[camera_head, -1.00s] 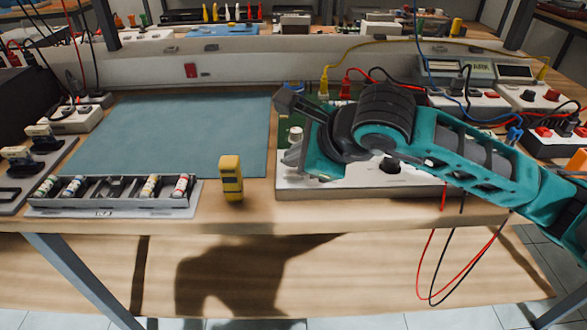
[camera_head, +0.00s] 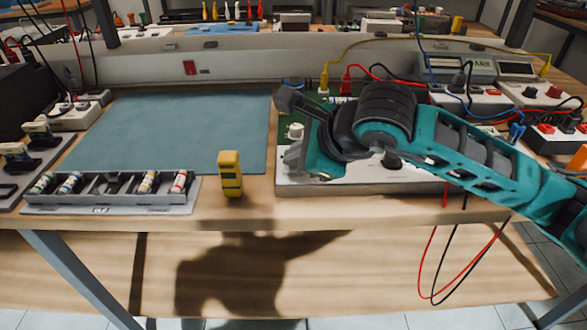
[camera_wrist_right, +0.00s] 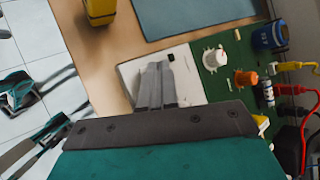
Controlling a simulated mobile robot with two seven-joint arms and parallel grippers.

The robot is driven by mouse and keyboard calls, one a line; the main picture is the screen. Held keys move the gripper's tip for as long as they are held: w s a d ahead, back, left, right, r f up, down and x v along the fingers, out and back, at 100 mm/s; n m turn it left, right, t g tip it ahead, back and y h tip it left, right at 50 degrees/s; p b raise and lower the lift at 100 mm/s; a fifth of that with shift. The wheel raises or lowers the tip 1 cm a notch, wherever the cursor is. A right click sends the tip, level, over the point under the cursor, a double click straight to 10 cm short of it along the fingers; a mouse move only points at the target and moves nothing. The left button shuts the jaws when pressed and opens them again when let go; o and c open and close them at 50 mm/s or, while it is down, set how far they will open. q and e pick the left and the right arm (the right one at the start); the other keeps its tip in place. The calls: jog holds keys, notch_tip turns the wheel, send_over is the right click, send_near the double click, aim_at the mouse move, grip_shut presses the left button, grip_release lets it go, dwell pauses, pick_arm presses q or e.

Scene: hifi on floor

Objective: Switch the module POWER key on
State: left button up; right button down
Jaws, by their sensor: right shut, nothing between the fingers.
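The module with a white panel (camera_head: 330,188) and a green board stands at the front right of the table, partly hidden by my right arm. My right gripper (camera_head: 293,157) is over its left end, with its fingers shut and empty. In the wrist view the closed fingertips (camera_wrist_right: 158,68) are over the white panel (camera_wrist_right: 131,72). A small dark part (camera_wrist_right: 172,57), which may be the POWER key, shows just beside the tips. I cannot tell whether the fingers touch it, nor read its label or position.
A white knob (camera_wrist_right: 213,58) and an orange knob (camera_wrist_right: 245,78) stand on the green board close to the fingers. A yellow meter (camera_head: 230,174) stands left of the module. A component tray (camera_head: 110,209) lies farther left. The blue-grey mat (camera_head: 180,130) is clear. Cables run behind.

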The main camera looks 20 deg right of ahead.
dwell(0.5)
jog(key=shift+r, duration=0.4)
jog(key=shift+r, duration=0.1)
notch_tip(320, 180, up, 6)
jog(key=p, duration=0.3)
dwell(0.5)
